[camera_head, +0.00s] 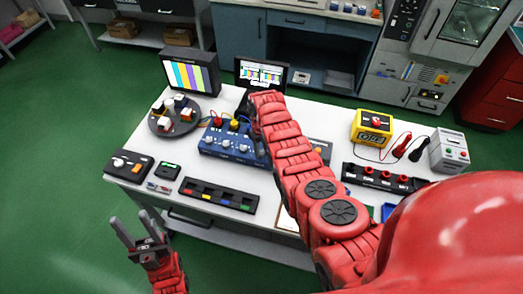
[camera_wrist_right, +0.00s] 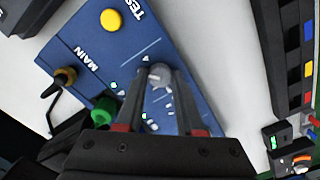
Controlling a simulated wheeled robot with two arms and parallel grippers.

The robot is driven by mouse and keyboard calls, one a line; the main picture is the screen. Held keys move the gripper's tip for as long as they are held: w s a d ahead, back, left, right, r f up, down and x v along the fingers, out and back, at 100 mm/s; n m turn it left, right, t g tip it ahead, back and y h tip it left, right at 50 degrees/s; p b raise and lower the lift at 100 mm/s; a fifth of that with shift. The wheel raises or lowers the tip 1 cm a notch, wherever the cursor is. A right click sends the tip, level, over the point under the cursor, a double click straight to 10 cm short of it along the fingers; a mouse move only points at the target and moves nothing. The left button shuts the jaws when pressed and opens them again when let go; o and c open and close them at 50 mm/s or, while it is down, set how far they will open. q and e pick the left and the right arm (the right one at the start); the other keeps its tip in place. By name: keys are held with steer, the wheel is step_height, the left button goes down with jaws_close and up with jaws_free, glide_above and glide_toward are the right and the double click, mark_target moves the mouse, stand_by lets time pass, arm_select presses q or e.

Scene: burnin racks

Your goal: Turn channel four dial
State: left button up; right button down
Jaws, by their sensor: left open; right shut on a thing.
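A blue control box (camera_head: 228,153) stands on the white table, with a row of grey dials on its front and a red and a yellow button on top. In the right wrist view the blue box (camera_wrist_right: 180,50) shows a yellow button (camera_wrist_right: 111,21), "MAIN" and "TEST" lettering, a green knob (camera_wrist_right: 103,109) and a grey dial (camera_wrist_right: 160,75). My right gripper (camera_wrist_right: 161,80) is shut on this grey dial, one finger on each side. I cannot read its channel number. In the head view my right arm hides part of the box's right end. My left gripper (camera_head: 131,218) is open and empty, left of the table.
A round tray (camera_head: 158,126) with small blocks, a black box with an orange knob (camera_head: 127,165) and a black slotted strip (camera_head: 217,196) are on the table's left. Two screens (camera_head: 191,76) stand behind. A yellow meter (camera_head: 371,128) and a black socket strip (camera_head: 380,177) are right.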

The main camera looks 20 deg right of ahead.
steer(key=shift+f+n+b, duration=0.1)
steer(key=shift+n+b, duration=0.25)
steer(key=shift+n, duration=0.35)
steer(key=c, duration=0.5)
jaws_free()
